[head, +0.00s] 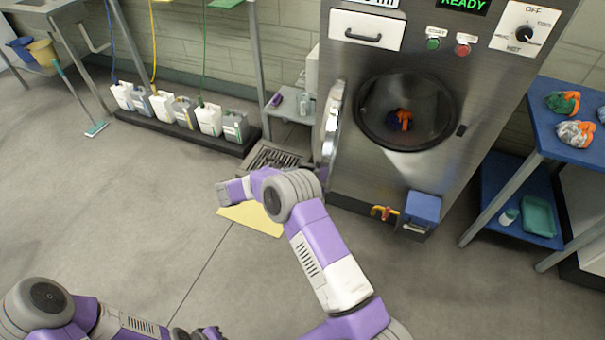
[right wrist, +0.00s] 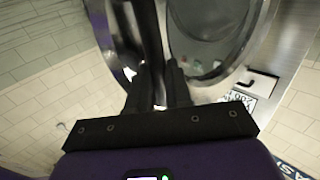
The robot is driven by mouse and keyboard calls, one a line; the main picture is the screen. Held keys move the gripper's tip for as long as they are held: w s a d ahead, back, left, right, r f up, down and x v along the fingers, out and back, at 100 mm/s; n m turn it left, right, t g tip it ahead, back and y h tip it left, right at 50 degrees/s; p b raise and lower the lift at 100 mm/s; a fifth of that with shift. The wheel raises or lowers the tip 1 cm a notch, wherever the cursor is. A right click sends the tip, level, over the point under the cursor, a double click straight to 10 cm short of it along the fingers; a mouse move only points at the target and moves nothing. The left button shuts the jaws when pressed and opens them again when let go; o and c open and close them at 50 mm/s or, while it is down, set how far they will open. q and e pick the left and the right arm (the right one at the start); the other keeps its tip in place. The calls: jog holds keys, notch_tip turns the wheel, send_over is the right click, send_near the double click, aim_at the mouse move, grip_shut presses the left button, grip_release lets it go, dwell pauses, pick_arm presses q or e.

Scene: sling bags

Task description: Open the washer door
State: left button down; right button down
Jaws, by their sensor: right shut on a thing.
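The steel washer (head: 390,185) stands at the back with READY on its display. Its round door (head: 332,125) is swung out to the left and seen nearly edge-on, leaving the drum opening (head: 405,112) uncovered. A blue and orange bag (head: 400,121) lies in the drum. My right gripper (right wrist: 157,88) is shut on the door at its rim side; whether it grips the handle or the rim itself is unclear. In the head view its fingers are hidden by my bent right arm. My left gripper (head: 203,332) is low at the bottom edge, its fingers too unclear to judge.
A blue table (head: 565,88) with several bags stands at the right. Several white and grey jugs (head: 208,119) stand in a black tray at the back left. A yellow mat (head: 252,218) lies on the floor under my right arm.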

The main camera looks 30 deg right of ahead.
jog(key=shift+w+d+r, duration=0.2)
jog(key=shift+w+d, duration=0.1)
jog(key=c, duration=1.4)
grip_release()
jog(key=shift+c, duration=0.2)
jog(key=o, duration=0.3)
jog(key=shift+d+f, duration=0.1)
jog(key=shift+d, duration=0.1)
jog(key=shift+o, duration=0.2)
jog(key=shift+a, duration=0.2)
jog(key=shift+a+f, duration=0.1)
jog(key=shift+a, duration=0.05)
jog(key=w+a+p, duration=0.1)
jog(key=a, duration=0.6)
jog(key=shift+w+a+p, duration=0.15)
jog(key=shift+p, duration=0.25)
